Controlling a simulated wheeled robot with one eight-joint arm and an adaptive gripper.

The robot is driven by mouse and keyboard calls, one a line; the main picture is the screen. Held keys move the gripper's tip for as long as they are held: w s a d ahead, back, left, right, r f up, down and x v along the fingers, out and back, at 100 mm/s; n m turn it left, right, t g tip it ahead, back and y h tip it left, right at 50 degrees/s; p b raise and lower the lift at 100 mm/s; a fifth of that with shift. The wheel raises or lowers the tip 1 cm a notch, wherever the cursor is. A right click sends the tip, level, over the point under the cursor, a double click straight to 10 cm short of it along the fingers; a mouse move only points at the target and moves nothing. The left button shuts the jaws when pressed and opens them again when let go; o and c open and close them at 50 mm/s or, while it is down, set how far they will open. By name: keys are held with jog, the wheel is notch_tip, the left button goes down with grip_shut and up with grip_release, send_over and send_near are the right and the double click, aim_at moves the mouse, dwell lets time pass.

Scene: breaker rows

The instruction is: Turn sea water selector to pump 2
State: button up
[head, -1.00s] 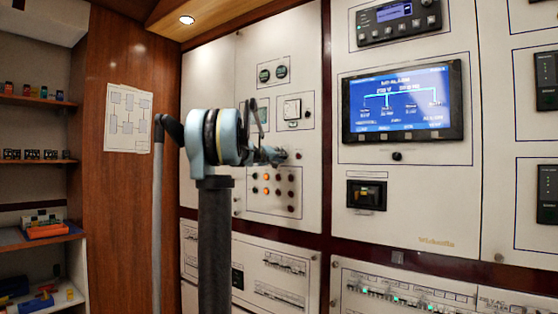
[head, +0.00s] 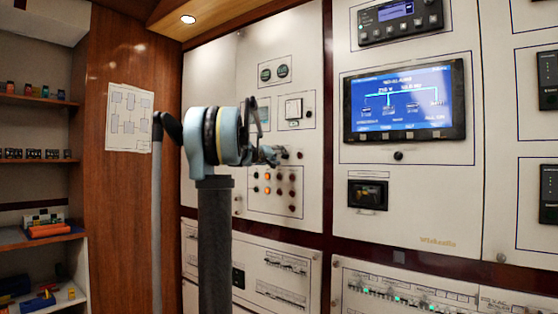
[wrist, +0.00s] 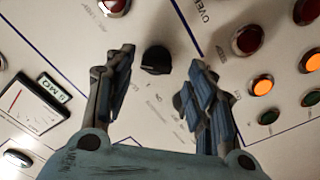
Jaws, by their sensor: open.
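A black rotary knob (wrist: 155,60) on the white panel sits between the spread fingers of my gripper (wrist: 161,62) in the wrist view. The fingers stand apart on both sides of it, and no contact with it shows. A second dark knob (wrist: 180,101) is partly hidden by the right-hand finger. The lettering by the knobs is too blurred to tell which one is the sea water selector. In the head view my gripper (head: 270,155) is close to the panel, seen from the side and partly covered by my arm.
Red (wrist: 248,40) and lit orange (wrist: 262,85) indicators lie to the right in the wrist view. A white meter (wrist: 25,110) lies to the left. In the head view a blue display (head: 404,100) is right of the arm, and shelves (head: 38,158) stand far left.

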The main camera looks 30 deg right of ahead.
jog(key=v, duration=1)
jog(key=shift+s, duration=0.15)
jog(key=shift+a, duration=0.15)
jog(key=s+a+f+n+g+y, duration=0.1)
jog(key=s+a+f+y, duration=0.4)
jog(key=s+a+f, duration=0.7)
jog(key=s+a+f+n+g+y, duration=0.2)
jog(key=s+a+f+y, duration=0.4)
jog(key=s+a+f, duration=0.7)
jog(key=s+a+f+n+g+y, duration=0.1)
jog(key=s+a+f+y, duration=0.4)
jog(key=s+a+f, duration=0.7)
jog(key=a+f, duration=0.3)
jog(key=f, duration=1.2)
jog(key=shift+s+a+n+g+y, duration=0.2)
jog(key=shift+n+g+y, duration=0.1)
jog(key=shift+n+g, duration=0.1)
jog(key=shift+f, duration=0.1)
jog(key=shift+w+f, duration=0.2)
jog(key=shift+w, duration=0.25)
